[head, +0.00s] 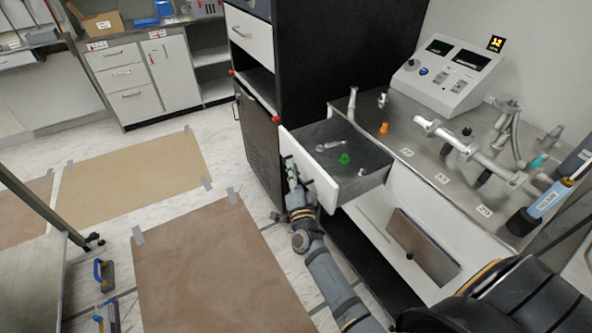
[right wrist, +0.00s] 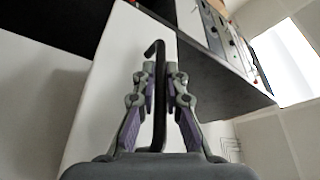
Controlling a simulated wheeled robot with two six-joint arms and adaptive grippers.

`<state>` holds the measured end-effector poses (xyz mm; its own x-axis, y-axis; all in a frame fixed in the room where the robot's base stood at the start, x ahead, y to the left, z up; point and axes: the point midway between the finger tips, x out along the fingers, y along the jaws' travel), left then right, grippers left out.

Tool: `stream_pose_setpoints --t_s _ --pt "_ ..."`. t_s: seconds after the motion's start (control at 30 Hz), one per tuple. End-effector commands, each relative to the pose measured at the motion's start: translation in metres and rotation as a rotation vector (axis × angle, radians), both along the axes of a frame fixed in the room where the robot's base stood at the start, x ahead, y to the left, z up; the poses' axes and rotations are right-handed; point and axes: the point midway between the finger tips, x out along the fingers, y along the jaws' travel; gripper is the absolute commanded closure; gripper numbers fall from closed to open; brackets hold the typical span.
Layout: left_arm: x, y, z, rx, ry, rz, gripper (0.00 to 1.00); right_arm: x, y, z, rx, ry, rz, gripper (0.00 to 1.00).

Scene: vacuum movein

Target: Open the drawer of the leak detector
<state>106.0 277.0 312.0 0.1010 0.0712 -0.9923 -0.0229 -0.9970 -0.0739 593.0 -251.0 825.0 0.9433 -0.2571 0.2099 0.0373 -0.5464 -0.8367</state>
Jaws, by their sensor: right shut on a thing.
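The leak detector is a metal-topped bench (head: 408,130) with a grey control box (head: 445,75) on top. Its drawer (head: 372,187) is pulled out, and small items show inside, including a green piece (head: 344,158) and a clear piece (head: 331,145). My right gripper (head: 293,172) is at the drawer's white front (head: 300,158). In the right wrist view my right gripper (right wrist: 159,100) has its fingers on both sides of the black bar handle (right wrist: 157,75) and is shut on it. My left gripper is not in view.
Pipe fittings (head: 465,148) and a blue-labelled tool (head: 545,200) stand on the bench top. A dark cabinet (head: 258,140) is left of the drawer. Brown sheets (head: 205,268) are taped to the floor, with open floor around them. White cabinets (head: 130,85) line the back.

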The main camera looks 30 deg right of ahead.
Motion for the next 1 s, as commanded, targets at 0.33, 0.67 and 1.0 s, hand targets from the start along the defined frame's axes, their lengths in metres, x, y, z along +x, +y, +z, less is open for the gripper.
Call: stream_pose_setpoints --t_s 0.33,0.67,1.0 --pt "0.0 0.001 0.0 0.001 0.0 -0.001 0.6 0.0 0.0 -0.001 0.002 0.002 0.001 0.81" --pt "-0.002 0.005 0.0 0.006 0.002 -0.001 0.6 -0.002 0.001 -0.001 0.002 0.002 0.0 0.8" --pt "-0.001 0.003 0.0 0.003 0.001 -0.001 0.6 -0.056 0.015 -0.015 0.002 0.006 0.0 0.8"
